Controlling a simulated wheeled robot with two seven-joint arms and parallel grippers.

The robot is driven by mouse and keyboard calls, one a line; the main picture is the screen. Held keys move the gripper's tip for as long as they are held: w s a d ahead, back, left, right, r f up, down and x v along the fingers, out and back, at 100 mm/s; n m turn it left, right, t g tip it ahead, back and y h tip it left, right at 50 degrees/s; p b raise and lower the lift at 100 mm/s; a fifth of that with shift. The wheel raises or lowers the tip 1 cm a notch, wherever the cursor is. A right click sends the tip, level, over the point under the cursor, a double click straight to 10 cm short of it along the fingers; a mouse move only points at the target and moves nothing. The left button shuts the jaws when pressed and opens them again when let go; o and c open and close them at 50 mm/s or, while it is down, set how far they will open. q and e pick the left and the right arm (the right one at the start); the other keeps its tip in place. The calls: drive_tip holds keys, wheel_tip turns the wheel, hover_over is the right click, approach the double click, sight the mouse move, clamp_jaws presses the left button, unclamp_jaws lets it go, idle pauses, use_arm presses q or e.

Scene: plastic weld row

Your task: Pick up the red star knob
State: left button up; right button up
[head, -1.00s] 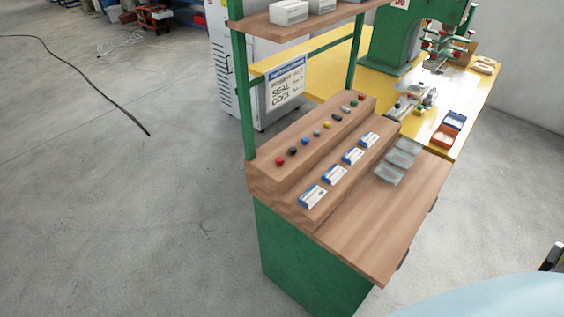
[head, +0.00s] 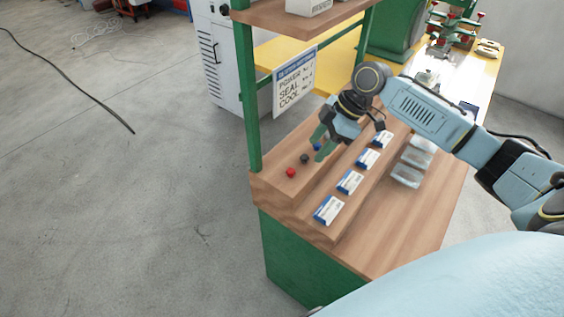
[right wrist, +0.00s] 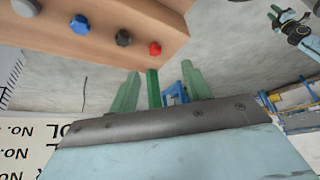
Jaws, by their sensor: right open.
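A red knob (head: 291,172) sits at the near end of the row on the upper wooden step. It also shows in the right wrist view (right wrist: 154,48), small and lobed or faceted, just beyond and above the fingertips in the picture. My right gripper (head: 321,146) is open and empty, with green fingers, over the row near the blue knob (head: 316,148). It is apart from the red knob, to its upper right in the head view. In the right wrist view the fingers (right wrist: 161,85) are spread. The left gripper is not in view.
A black knob (head: 304,158) stands right beside the red one; a grey knob (right wrist: 20,7) is farther along. Labelled blue-white boxes (head: 329,210) line the lower step. A sign (head: 294,82) and green post (head: 250,100) stand behind. Clear trays (head: 406,176) lie at right.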

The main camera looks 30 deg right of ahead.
sight(291, 171)
drive_tip(key=x, duration=0.3)
drive_tip(key=w+x, duration=0.1)
drive_tip(key=x, duration=0.7)
drive_tip(key=shift+w+a+r, duration=0.15)
drive_tip(key=shift+w+r, duration=0.1)
drive_tip(key=shift+w, duration=0.05)
drive_tip(key=c, duration=1)
